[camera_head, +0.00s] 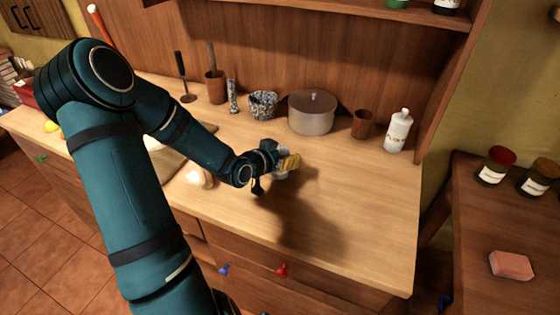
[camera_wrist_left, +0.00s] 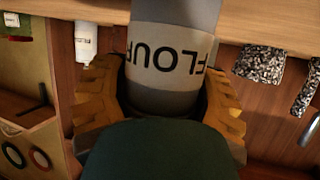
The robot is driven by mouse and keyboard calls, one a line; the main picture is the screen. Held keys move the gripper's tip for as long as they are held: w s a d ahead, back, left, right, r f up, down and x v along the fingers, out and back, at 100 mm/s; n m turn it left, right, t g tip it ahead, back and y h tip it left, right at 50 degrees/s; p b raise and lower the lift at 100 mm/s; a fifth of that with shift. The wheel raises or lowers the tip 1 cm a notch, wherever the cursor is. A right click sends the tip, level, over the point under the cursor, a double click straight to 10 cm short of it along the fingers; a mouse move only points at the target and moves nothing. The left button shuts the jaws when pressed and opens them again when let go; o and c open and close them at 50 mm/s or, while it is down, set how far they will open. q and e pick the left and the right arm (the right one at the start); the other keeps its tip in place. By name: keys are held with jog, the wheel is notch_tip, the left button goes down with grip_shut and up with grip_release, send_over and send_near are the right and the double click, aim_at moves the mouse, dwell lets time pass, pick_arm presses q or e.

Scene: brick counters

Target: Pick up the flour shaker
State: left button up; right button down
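The flour shaker is a grey cylinder with a pale band lettered "FLOUR". In the left wrist view the shaker (camera_wrist_left: 165,70) fills the middle, between the two yellow fingers of my left gripper (camera_wrist_left: 165,100). The fingers flank it closely on both sides; whether they press on it cannot be made out. In the head view my left gripper (camera_head: 285,163) is low over the counter's middle, hiding most of the shaker (camera_head: 281,176). Whether the shaker's base rests on the counter is hidden. My right gripper is not in view.
The counter's front right is clear.

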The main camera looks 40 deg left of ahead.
pick_arm(q)
jog(key=c, duration=0.4)
jog(key=shift+r, duration=0.1)
